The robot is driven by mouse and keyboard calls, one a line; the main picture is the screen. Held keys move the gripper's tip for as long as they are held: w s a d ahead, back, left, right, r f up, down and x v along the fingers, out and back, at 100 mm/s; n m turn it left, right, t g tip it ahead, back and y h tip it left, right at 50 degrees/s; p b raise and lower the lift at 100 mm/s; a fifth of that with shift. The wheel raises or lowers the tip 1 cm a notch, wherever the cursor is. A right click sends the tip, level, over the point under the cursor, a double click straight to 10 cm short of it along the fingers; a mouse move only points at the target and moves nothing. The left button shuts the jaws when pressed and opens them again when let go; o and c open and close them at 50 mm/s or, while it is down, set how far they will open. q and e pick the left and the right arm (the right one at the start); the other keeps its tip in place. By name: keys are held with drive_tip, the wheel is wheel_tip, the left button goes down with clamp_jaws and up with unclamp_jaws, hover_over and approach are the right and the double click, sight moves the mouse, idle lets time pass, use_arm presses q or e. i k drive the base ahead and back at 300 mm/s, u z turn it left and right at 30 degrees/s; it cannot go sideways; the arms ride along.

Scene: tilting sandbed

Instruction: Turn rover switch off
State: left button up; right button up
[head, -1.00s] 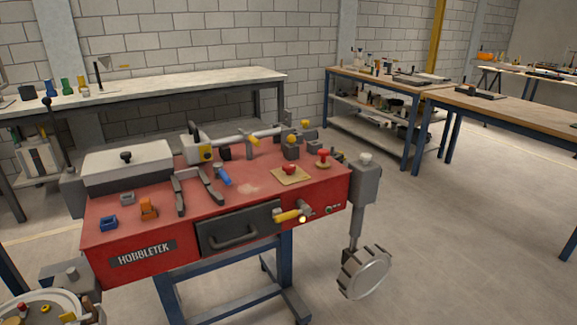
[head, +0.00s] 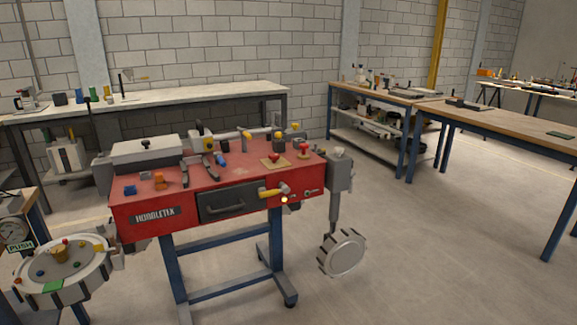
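No rover and no switch labelled as a rover switch can be made out. A red workbench unit (head: 150,208) marked HOBBLETEK stands in the middle. Its front has a grey drawer (head: 229,203), a yellow-handled lever (head: 271,193), a small glowing yellow light (head: 284,200) and small controls (head: 310,192) at the right end. Neither of my grippers is in view.
A grey wheel (head: 343,254) hangs at the unit's right. Benches (head: 200,97) line the wall. The floor (head: 430,260) at right is clear.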

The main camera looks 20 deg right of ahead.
sight(273, 156)
drive_tip(key=z, duration=1.3)
drive_tip(key=i, duration=1)
drive_tip(key=u, duration=0.25)
